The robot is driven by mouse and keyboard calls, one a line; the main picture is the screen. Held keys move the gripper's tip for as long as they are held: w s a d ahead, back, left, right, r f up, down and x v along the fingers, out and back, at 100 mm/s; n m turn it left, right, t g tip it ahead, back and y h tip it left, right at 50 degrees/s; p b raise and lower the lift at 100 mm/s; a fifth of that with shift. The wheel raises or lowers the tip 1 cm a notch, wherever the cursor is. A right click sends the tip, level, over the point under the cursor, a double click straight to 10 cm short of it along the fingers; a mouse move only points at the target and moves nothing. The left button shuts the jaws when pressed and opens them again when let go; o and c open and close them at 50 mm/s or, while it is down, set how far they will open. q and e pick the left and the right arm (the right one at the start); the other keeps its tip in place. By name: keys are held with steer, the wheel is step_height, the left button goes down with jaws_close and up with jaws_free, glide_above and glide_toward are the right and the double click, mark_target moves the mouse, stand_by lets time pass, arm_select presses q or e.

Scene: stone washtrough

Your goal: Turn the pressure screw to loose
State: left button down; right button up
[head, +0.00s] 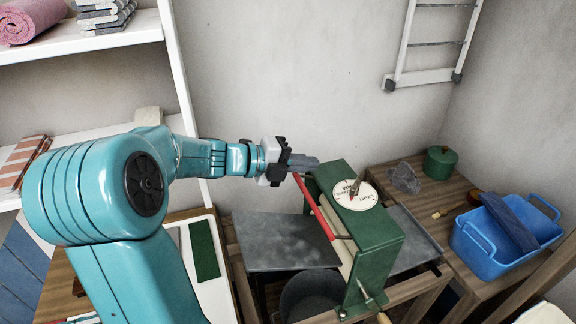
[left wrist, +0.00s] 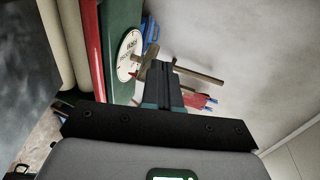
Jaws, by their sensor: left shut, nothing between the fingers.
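The pressure screw (head: 355,186) stands on top of the green wringer frame (head: 376,245), over a round white dial (head: 340,199) with a red pointer. The dial lettering is too small to read surely. My left gripper (head: 312,162) is shut and empty, left of the screw near the frame's far top end. Its closed fingers (left wrist: 164,88) overlap part of the bar in the wrist view; I cannot tell whether they touch. My right gripper is not in view.
A red bar (head: 314,207) runs along the wringer beside a pale roller. A grey board (head: 283,242) lies left of it, a dark pot (head: 308,297) below. A blue tub (head: 500,238) and green canister (head: 440,162) stand on the right bench.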

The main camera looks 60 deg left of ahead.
arm_select(q)
steer(key=c, duration=1.8)
jaws_free()
steer(key=v, duration=0.4)
steer(key=o, duration=0.5)
steer(key=shift+s+a+r, duration=0.15)
steer(key=shift+r, duration=0.05)
steer(key=shift+c, duration=0.2)
steer(key=shift+o, duration=0.9)
steer(key=w+a+r+n+y+p, duration=0.1)
steer(key=w+a+r+n+y, duration=0.5)
steer(key=w+r+n+y, duration=0.1)
steer(key=shift+w+a+r+n+t+p, duration=0.35)
steer(key=shift+w+n+t+p, duration=0.05)
steer(key=shift+w+n, duration=0.45)
step_height(320, 180, up, 3)
steer(key=n+g+h+p, duration=0.1)
steer(key=n+g+p, duration=0.3)
steer(key=n+g, duration=1.05)
glide_above(358, 179)
steer(key=s+d, duration=0.3)
steer(key=s, duration=0.3)
steer(key=n+t, duration=0.3)
steer(key=t, duration=0.1)
steer(key=shift+g, duration=0.25)
steer(key=p+x, duration=0.2)
steer(key=x, duration=1.4)
steer(key=shift+d+f, duration=0.1)
steer(key=shift+d, duration=0.05)
jaws_close()
